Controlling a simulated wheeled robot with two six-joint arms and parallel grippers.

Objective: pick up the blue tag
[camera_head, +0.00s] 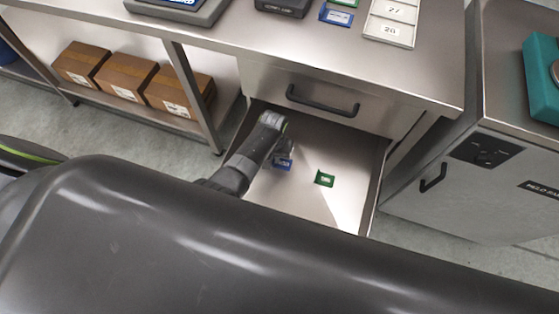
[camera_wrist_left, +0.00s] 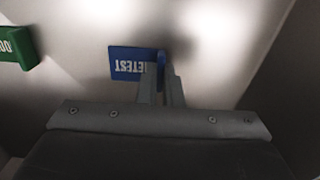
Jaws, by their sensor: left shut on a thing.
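The blue tag (camera_head: 282,163) is inside the open drawer (camera_head: 310,205), left of a green tag. My left gripper (camera_head: 284,150) reaches into the drawer and is shut on the blue tag at one edge. In the left wrist view the blue tag (camera_wrist_left: 132,62) shows its white lettering, upside down, with its right end between the fingertips (camera_wrist_left: 161,82). I cannot tell whether it touches the drawer floor. My right gripper is not in view.
The green tag (camera_head: 324,179) lies on the drawer floor. Another blue tag (camera_head: 336,16) and a numbered white tray (camera_head: 391,22) are on the worktop (camera_head: 250,40). Cardboard boxes (camera_head: 127,80) stand on a shelf at left. A steel cabinet (camera_head: 460,190) stands at right.

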